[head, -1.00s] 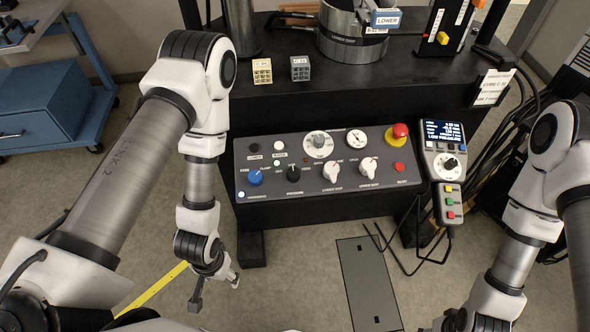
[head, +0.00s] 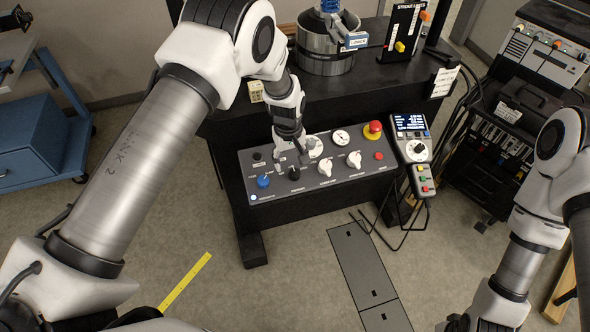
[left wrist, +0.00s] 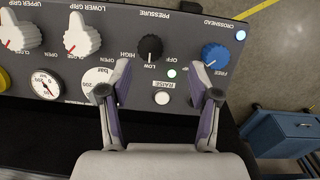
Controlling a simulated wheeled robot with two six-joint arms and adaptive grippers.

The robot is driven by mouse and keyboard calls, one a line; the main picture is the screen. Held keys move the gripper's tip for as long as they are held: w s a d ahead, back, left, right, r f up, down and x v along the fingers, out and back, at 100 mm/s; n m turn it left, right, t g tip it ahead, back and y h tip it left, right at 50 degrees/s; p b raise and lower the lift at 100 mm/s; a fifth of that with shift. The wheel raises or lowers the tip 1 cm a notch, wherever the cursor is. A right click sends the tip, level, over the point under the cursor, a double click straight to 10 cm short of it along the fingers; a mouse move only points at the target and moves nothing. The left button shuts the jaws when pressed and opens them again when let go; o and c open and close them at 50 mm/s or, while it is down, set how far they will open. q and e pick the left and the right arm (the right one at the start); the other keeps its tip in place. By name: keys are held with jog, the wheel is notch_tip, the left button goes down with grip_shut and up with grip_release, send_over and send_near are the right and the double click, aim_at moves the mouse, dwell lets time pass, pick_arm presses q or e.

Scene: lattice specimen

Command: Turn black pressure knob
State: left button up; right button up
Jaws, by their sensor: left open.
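The black pressure knob (head: 294,173) sits on the grey control panel (head: 340,177), between the blue knob (head: 263,181) and a white grip knob. In the left wrist view the black knob (left wrist: 150,48) shows clearly, its white pointer line toward LOW. My left gripper (head: 293,157) is open over the panel, just behind the black knob in the head view. In the left wrist view its fingers (left wrist: 161,72) are spread and empty. The knob lies just beyond the fingertips, nearer the left finger; contact cannot be told. My right gripper (head: 456,323) is partly cut off at the bottom edge.
White grip knobs (head: 326,166), a gauge (head: 341,137) and a red stop button (head: 373,130) share the panel. A handheld controller (head: 416,150) hangs at its right. A blue cabinet (head: 38,138) stands at left. The floor before the panel is open.

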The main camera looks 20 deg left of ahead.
aim_at(294, 172)
pick_arm(q)
jog(key=shift+w+d+r, duration=0.35)
jog(key=shift+w+r, duration=0.15)
jog(key=shift+w, duration=0.15)
jog(key=shift+f, duration=0.15)
notch_tip(294, 172, down, 7)
jog(key=shift+w+f+p, duration=0.1)
jog(key=shift+f+p, duration=0.05)
jog(key=shift+p, duration=1)
jog(key=c, duration=1.2)
